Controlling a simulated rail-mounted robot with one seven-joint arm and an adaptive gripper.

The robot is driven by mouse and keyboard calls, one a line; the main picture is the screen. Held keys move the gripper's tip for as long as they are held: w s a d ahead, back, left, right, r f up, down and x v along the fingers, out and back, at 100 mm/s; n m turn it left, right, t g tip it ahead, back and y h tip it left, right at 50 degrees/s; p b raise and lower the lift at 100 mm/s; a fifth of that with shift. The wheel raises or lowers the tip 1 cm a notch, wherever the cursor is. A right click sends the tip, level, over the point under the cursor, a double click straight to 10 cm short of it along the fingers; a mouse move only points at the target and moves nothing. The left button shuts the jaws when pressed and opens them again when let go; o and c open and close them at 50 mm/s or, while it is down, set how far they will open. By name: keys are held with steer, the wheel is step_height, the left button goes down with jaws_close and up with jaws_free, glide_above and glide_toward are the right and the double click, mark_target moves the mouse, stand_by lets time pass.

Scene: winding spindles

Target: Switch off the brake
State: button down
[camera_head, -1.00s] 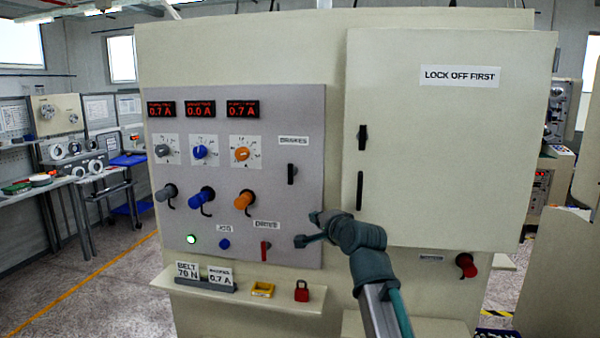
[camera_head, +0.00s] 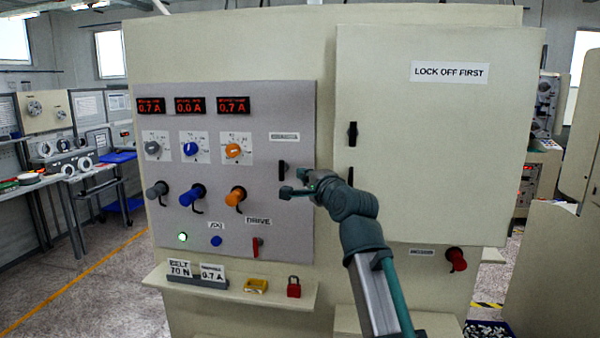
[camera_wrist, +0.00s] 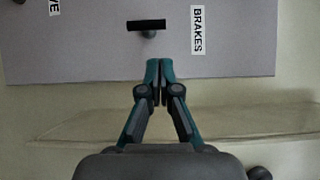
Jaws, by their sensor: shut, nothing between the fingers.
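The brake switch (camera_head: 282,171) is a black bar handle on the grey control panel, upright in the head view, below the label BRAKES (camera_head: 284,136). In the wrist view the switch (camera_wrist: 147,25) lies across the picture, with its label (camera_wrist: 198,30) to the right. My gripper (camera_head: 296,183) is just right of and below the switch in the head view. In the wrist view my gripper (camera_wrist: 159,66) is shut and empty, with its fingertips apart from the handle in the picture. I cannot tell their depth from the panel.
A red drive switch (camera_head: 256,246) sits lower on the panel. Coloured knobs and three lit displays (camera_head: 191,105) fill its left side. A cabinet door (camera_head: 430,140) with black handles is to the right. A shelf (camera_head: 215,293) below holds a red padlock (camera_head: 293,287) and a yellow item.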

mark_target(282, 170)
steer(key=p+x, duration=0.2)
steer(key=x, duration=0.7)
steer(key=shift+r, duration=0.1)
stand_by(0.4)
